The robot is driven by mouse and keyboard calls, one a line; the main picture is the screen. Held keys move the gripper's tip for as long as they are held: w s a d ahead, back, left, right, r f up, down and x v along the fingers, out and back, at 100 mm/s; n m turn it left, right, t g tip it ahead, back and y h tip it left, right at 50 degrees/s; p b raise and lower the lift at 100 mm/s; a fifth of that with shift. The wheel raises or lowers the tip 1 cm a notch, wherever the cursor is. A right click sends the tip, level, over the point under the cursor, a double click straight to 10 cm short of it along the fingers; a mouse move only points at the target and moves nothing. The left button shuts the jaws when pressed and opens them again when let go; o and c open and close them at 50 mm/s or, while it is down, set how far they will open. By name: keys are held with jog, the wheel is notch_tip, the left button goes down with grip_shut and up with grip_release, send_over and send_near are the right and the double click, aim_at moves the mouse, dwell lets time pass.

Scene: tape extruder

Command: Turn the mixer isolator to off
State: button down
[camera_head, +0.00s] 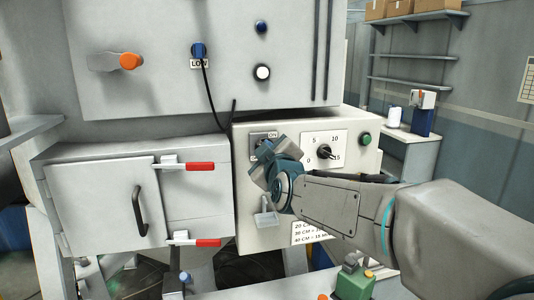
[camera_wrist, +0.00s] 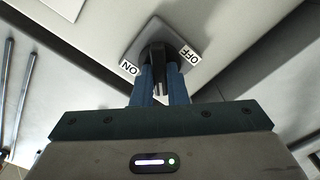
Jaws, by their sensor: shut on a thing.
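The mixer isolator is a dark handle (camera_wrist: 156,52) on a grey square plate (camera_wrist: 178,38) with an ON label (camera_wrist: 129,68) and an OFF label (camera_wrist: 190,54) in the wrist view. My gripper (camera_wrist: 160,82) is shut on the handle, with a blue finger on each side of it. The handle stands between the two labels in that view.
Right of the isolator is a dial (camera_head: 324,151) marked 0 to 15, then a green button (camera_head: 365,139). At left is a cabinet door (camera_head: 108,205) with red-handled clamps (camera_head: 200,166). A black cable (camera_head: 212,100) hangs above.

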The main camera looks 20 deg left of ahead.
jog(key=n, duration=0.8)
jog(key=shift+a+f+n+p, duration=0.1)
jog(key=shift+f+n+p, duration=0.1)
jog(key=shift+n+p, duration=0.15)
jog(key=shift+n, duration=0.25)
jog(key=c, duration=1.4)
grip_release()
jog(key=shift+c, duration=0.2)
jog(key=b+v, duration=0.4)
jog(key=v, duration=1)
jog(key=shift+a, duration=0.1)
